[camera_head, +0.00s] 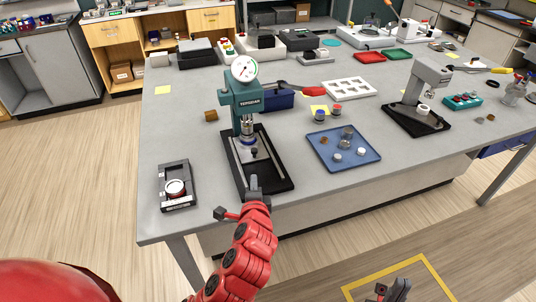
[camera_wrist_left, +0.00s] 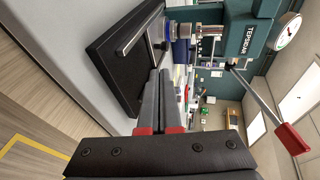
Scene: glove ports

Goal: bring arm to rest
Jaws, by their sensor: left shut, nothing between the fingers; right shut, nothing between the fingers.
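My left gripper (camera_head: 253,183) is at the front edge of the grey bench, close to the near end of the green press's black base. It is shut and empty. In the left wrist view its dark fingers (camera_wrist_left: 167,78) lie together, with the press base to their left. The green press (camera_head: 246,108) stands upright with a round dial on top and a red-tipped lever to its right. My right gripper (camera_head: 393,290) is low at the bottom of the head view, over the floor and apart from the bench. It is shut and empty.
A small black device with a round dial (camera_head: 175,187) sits left of the press. A blue tray (camera_head: 323,147) with small containers lies to its right. A grey stand (camera_head: 427,78) is farther right. Open floor shows in front of the bench, with yellow tape (camera_head: 428,268).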

